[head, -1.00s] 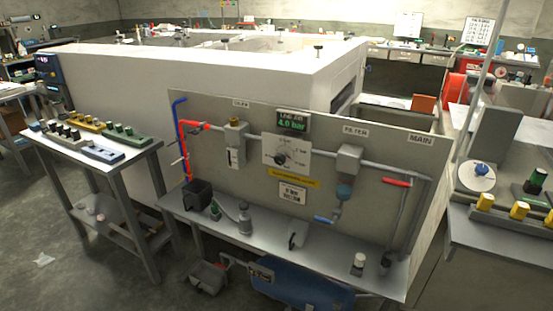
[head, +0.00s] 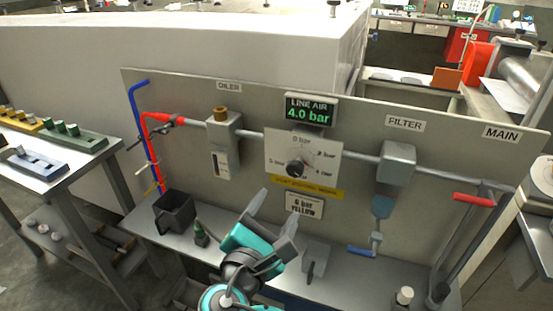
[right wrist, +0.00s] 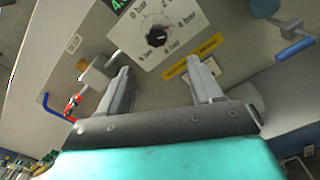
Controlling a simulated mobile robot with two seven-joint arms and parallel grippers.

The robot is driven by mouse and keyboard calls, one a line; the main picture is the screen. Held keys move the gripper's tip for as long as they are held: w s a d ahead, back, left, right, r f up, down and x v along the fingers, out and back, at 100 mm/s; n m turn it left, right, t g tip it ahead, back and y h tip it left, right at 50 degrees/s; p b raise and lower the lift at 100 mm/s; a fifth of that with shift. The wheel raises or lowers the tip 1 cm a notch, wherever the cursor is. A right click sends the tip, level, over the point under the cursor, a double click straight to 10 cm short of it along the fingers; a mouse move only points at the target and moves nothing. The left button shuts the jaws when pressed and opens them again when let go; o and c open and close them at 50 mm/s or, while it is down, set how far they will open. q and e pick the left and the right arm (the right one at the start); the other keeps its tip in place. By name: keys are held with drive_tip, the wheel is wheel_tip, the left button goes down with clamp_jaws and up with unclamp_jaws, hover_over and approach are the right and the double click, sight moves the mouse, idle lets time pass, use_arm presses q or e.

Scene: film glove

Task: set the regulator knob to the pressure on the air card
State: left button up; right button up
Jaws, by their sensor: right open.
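The black regulator knob (head: 295,168) sits on a white dial plate (head: 328,146) on the panel; the knob also shows in the right wrist view (right wrist: 157,36). Its exact setting is too small to read. The display (head: 311,110) above reads LINE AIR 4.0 bar. The white air card (head: 305,207), below a yellow strip, appears to read 6 bar YELLOW. My right gripper (head: 274,210) is open and empty, in front of the panel, below the knob and apart from it. In the right wrist view its fingers (right wrist: 160,82) stand spread below the dial. My left gripper is not in view.
The oiler (head: 222,140) is left of the dial and the filter (head: 397,165) right, on a grey pipe. A red handle (head: 473,200) sits farther right. On the shelf stand a black bin (head: 175,211) and small bottles. A side table (head: 85,165) is at left.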

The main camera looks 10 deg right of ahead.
sight(295, 171)
drive_tip(key=x, duration=0.7)
drive_tip(key=r+b+x, duration=0.1)
drive_tip(key=x, duration=0.3)
drive_tip(key=shift+w+d, duration=0.1)
drive_tip(key=shift+d, duration=0.1)
drive_tip(key=shift+x, duration=0.75)
drive_tip(key=shift+r, duration=0.1)
drive_tip(key=shift+c, duration=0.2)
drive_tip(key=c, duration=1)
